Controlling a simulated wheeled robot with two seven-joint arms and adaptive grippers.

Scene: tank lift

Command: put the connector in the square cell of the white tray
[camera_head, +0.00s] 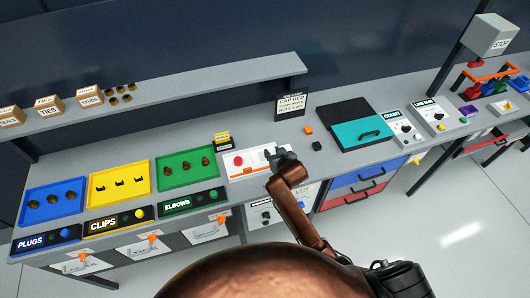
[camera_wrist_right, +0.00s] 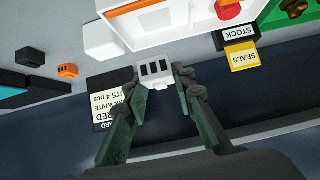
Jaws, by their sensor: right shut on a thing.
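The white tray (camera_head: 233,173) stands on the grey bench in the middle of the head view. A red round piece (camera_head: 238,160) sits in its left part, and orange edging shows in its right part. My right gripper (camera_head: 281,156) is at the tray's right end. In the right wrist view, the right gripper (camera_wrist_right: 160,88) is shut on a white connector (camera_wrist_right: 153,70) with dark slots. The connector is close to the white wall of the tray (camera_wrist_right: 180,38); whether they touch is unclear. In the head view my gripper hides the connector. My left gripper is not in view.
Blue (camera_head: 54,202), yellow (camera_head: 119,184) and green (camera_head: 187,169) trays of parts lie to the left. An orange block (camera_head: 308,130), a black block (camera_head: 317,146) and a teal-and-black case (camera_head: 360,134) are to the right. A CAP RED sign (camera_head: 291,105) stands behind.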

